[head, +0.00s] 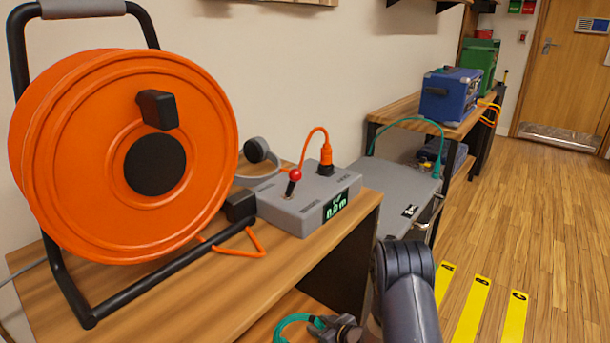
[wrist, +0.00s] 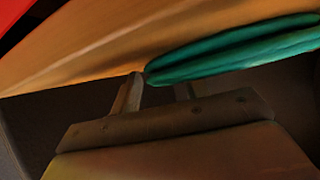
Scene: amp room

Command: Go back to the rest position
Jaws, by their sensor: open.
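My gripper (wrist: 158,84) shows at the bottom of the wrist view, its two fingers apart. A teal cable (wrist: 235,50) lies just beyond the fingertips, very close to them; I cannot tell if they touch. In the head view my dark arm comes up from the bottom edge, right of the wooden bench. The teal cable loop (head: 284,326) shows low at the bench's lower shelf, beside my wrist. The fingertips are not clear in the head view.
A large orange cable reel (head: 75,190) and a grey box with a green display (head: 305,203) stand on the bench (head: 150,300). A grey case (head: 402,190) and a blue amp (head: 450,95) are beyond. The floor (head: 545,220) at right is open, with yellow marked strips (head: 472,310).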

